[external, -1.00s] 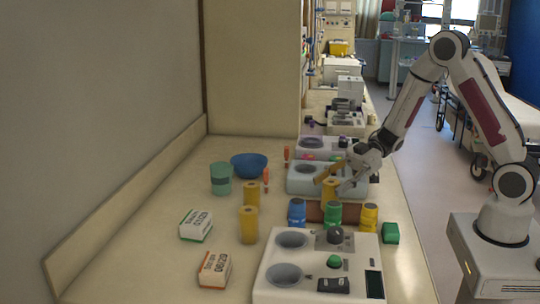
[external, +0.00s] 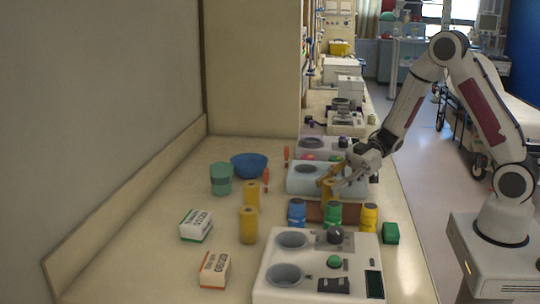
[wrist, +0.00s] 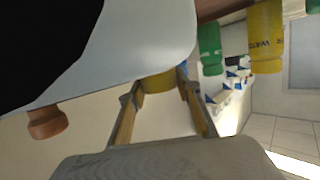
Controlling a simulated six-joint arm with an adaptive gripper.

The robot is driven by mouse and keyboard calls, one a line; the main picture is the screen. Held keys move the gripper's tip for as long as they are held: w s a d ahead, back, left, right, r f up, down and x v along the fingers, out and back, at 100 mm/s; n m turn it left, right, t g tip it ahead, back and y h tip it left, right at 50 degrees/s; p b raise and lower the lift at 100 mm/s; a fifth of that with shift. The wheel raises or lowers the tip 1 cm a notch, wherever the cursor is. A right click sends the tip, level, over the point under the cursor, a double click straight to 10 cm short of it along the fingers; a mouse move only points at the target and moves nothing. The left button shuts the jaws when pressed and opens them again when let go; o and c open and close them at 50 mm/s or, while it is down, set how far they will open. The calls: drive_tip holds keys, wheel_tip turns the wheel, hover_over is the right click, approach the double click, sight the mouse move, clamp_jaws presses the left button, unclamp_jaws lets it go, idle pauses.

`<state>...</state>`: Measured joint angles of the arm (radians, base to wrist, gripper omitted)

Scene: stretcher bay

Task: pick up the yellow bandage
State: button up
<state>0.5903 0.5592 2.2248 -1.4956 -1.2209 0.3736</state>
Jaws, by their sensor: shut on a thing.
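A yellow bandage roll (external: 329,193) stands upright behind the brown block, in front of the far pale blue device. My gripper (external: 331,184) is at its upper part, with the fingers on either side, shut on it. In the wrist view the yellow roll (wrist: 157,83) shows between the tips of my gripper (wrist: 158,90); part of it is hidden by the pale shape in front. Two similar yellow rolls, one farther back (external: 251,195) and one nearer (external: 248,226), stand upright to the left, apart from my gripper.
Close in front stand a blue jar (external: 297,212), a green jar (external: 332,215) and a yellow jar (external: 369,217) by a brown block (external: 314,211). A white device (external: 268,266) fills the near right. The counter's left side has free room.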

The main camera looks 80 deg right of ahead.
drive_tip(key=shift+r, duration=0.15)
drive_tip(key=shift+r, duration=4.85)
drive_tip(key=w+d+r+m+t+h, duration=0.2)
drive_tip(key=w+d+m+h, duration=0.2)
drive_tip(key=w+d, duration=0.6)
drive_tip(key=w+d+r+m+t+h, duration=0.2)
drive_tip(key=w+d+m+h, duration=0.3)
drive_tip(key=w+d, duration=0.5)
drive_tip(key=w+h, duration=0.2)
drive_tip(key=w, duration=0.6)
drive_tip(key=shift+r, duration=0.1)
wheel_tip(320, 180, down, 11)
